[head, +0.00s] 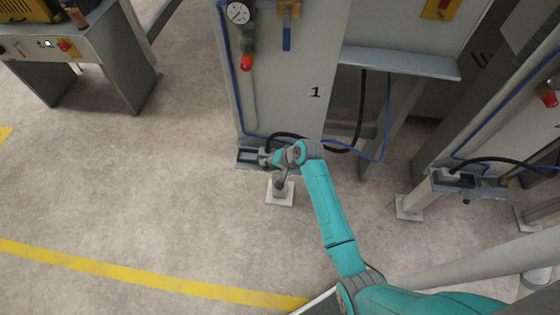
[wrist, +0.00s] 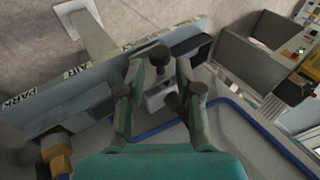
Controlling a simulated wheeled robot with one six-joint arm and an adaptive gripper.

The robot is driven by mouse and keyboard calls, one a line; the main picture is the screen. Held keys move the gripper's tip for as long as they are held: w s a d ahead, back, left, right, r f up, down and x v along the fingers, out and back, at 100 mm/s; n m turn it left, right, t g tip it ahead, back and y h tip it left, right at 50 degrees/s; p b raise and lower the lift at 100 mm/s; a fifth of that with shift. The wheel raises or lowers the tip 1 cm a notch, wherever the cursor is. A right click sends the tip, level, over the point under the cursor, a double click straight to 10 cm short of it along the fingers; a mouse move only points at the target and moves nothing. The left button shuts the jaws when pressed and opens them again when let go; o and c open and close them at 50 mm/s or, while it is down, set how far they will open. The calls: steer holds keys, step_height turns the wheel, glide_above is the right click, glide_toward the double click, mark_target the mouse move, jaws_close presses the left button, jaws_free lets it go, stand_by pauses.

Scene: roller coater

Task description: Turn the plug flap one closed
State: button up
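In the head view my gripper (head: 275,160) is at the grey ledge (head: 250,158) at the foot of the panel marked 1. In the wrist view my gripper (wrist: 163,68) has its two fingers apart, over a grey socket block (wrist: 157,100) on the labelled ledge (wrist: 95,85). I cannot tell whether the fingers touch anything. The plug flap is not clearly distinguishable; my fingers cover part of this area, so its position cannot be told.
A black cable and a blue hose (head: 385,120) run beside the panel (head: 310,60). A second ledge with a plug (head: 450,175) stands at the right. A brass fitting (wrist: 55,150) is at the ledge's lower left. Open floor (head: 130,170) lies to the left.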

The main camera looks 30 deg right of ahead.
steer(key=v, duration=0.8)
steer(key=shift+s+d+r, duration=0.15)
steer(key=shift+s+r, duration=0.1)
steer(key=s+a+f+n+t+h, duration=0.1)
steer(key=s+a+t+h, duration=0.1)
steer(key=s, duration=0.9)
steer(key=s+a+f+n+t+h, duration=0.1)
steer(key=s+a+f+t, duration=0.15)
steer(key=s, duration=0.85)
steer(key=s+a+r+n+t, duration=0.2)
steer(key=s+r+n+t, duration=0.2)
steer(key=s+r, duration=1.4)
step_height(320, 180, up, 3)
steer(key=shift+r+n+h, duration=0.1)
steer(key=shift+n+h, duration=0.3)
steer(key=shift+n, duration=0.6)
